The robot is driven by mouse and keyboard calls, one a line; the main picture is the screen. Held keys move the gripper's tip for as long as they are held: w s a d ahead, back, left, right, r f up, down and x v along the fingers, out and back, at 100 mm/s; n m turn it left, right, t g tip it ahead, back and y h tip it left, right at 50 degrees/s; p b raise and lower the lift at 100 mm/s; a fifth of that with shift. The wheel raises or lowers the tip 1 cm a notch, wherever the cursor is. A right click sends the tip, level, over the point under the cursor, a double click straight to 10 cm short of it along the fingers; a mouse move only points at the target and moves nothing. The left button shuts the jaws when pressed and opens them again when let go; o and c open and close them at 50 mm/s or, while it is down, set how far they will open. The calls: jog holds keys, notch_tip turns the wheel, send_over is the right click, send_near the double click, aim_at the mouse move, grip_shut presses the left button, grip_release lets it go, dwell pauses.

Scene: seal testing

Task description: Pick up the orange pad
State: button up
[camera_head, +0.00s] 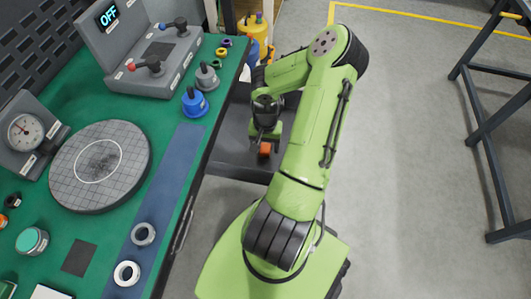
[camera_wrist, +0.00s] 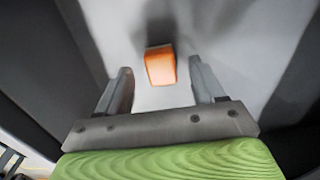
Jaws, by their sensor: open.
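The orange pad (camera_head: 265,149) is a small block, seen low beside the bench and just below my gripper in the head view. In the wrist view the orange pad (camera_wrist: 160,66) lies on a grey surface, ahead of and between the fingers. My gripper (camera_wrist: 160,85) is open, with one finger on each side of the pad's line and a gap on both sides. It also shows in the head view (camera_head: 264,134), pointing down close to the pad. I cannot tell the exact distance between the fingertips and the pad.
The green-topped bench (camera_head: 180,125) is left of my arm, its edge close to the gripper. On it are a round gridded plate (camera_head: 130,185), a blue-based knob (camera_head: 194,103) and a grey control box (camera_head: 160,70). A dark metal frame (camera_head: 485,130) stands at right; open floor lies between.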

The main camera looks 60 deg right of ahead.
aim_at(265, 149)
jog(key=shift+f, duration=0.85)
jog(key=shift+r, duration=0.1)
jog(key=shift+c, duration=0.3)
jog(key=c, duration=1.1)
notch_tip(265, 149, up, 10)
jog(key=p, duration=0.3)
jog(key=shift+p, duration=0.4)
